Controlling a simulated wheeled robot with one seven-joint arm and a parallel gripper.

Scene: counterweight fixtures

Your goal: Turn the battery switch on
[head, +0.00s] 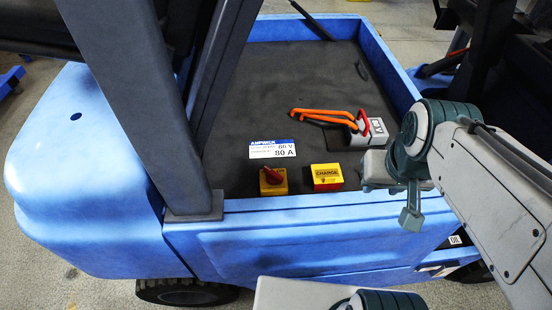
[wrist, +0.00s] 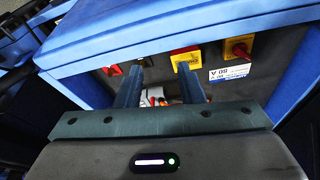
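A red rotary knob on a yellow base (head: 272,181) sits on the vehicle's dark deck, left of a yellow and red box marked CHARGE (head: 326,177). In the wrist view the knob (wrist: 238,47) is at upper right and the CHARGE box (wrist: 185,60) is beside my right finger. Another red handle (wrist: 112,70) shows left of my fingers; my arm seems to hide it in the head view. I cannot tell which is the battery switch. My gripper (wrist: 160,68) is open, its two fingers apart and pointing at the panel, with no held object visible.
An orange cable (head: 322,116) runs to a grey connector (head: 369,131) behind the CHARGE box. A white label (head: 272,149) reads 80 V, 80 A. The blue front wall (head: 300,235) and a dark post (head: 145,100) border the deck.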

